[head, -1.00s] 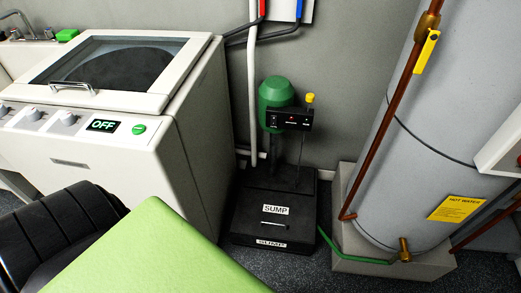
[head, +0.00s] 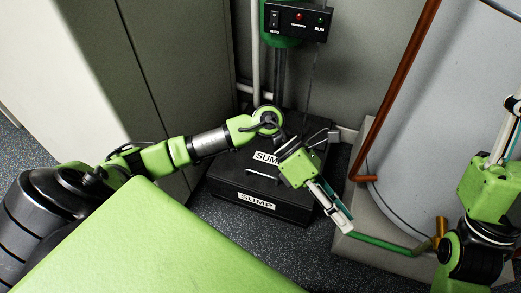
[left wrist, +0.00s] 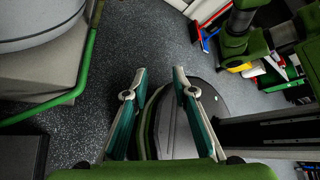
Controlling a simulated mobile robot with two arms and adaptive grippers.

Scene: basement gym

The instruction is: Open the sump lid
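The black sump lid (head: 228,172) lies flat and closed on the black sump box (head: 225,196) on the floor. The lid has a white SUMP label and a thin pale bar handle (head: 262,174). My left arm reaches across the back of the lid and hides part of it. My left gripper (head: 346,224) is right of the box, pointing down and right, away from the handle. In the left wrist view its two teal-padded fingers (left wrist: 160,72) are apart with nothing between them. My right gripper (head: 511,120) is at the right edge, pointing up; its fingers are unclear.
The pump's control box (head: 298,20) is behind the lid. A grey tank (head: 420,120) on a plinth, a copper pipe (head: 398,85) and a green hose (head: 375,243) stand right. A cabinet (head: 185,80) is left. Speckled floor (head: 300,245) is free in front of the sump.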

